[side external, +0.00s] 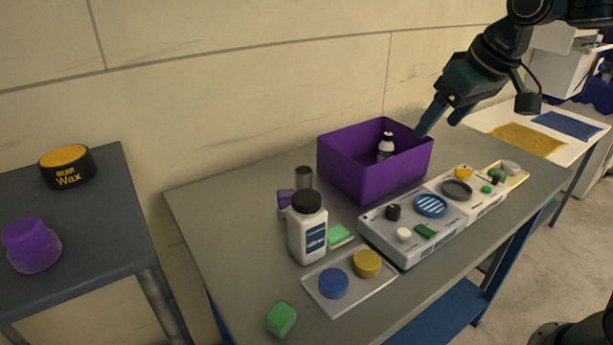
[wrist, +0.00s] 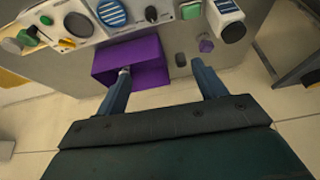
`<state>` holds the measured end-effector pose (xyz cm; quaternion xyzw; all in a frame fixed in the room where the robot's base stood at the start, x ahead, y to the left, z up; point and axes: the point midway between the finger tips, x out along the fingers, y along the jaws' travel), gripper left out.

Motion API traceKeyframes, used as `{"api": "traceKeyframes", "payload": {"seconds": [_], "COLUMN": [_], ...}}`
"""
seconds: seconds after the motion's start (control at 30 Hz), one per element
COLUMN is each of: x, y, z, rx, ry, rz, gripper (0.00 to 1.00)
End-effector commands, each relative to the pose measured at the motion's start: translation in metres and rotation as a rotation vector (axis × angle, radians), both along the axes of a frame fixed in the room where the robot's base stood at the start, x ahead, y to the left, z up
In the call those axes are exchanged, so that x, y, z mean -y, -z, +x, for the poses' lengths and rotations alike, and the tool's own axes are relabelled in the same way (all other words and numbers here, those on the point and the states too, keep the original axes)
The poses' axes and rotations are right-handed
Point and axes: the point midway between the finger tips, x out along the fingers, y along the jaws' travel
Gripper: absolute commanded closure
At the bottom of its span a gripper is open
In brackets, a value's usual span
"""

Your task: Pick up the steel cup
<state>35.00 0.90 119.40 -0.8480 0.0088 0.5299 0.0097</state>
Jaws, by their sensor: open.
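The steel cup (side external: 303,178) looks like a small grey metal cylinder, standing on the grey table behind a white bottle and left of the purple bin. The bottle and a small purple item hide its lower part. In the wrist view, a small grey round shape beside the bin looks like the cup (wrist: 180,59). My gripper (side external: 440,124) is open and empty, above the right rear of the bin, well to the right of the cup and higher.
The purple bin (side external: 350,168) holds a small white bottle (side external: 385,148). The white bottle with a black cap (side external: 307,235) stands close before the cup, with a purple item (side external: 284,200) beside it. The table's left end is clear.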

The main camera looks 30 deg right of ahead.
Motion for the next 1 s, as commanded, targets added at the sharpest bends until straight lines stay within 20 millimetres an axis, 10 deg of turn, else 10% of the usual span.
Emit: {"api": "traceKeyframes", "payload": {"seconds": [0.53, 1.0], "x": [-0.019, -0.041], "y": [0.032, 0.103], "z": [0.139, 0.243], "rx": [-0.030, -0.053], "ry": [0.018, 0.031], "rz": [0.001, -0.002], "gripper": [0.30, 0.30]}}
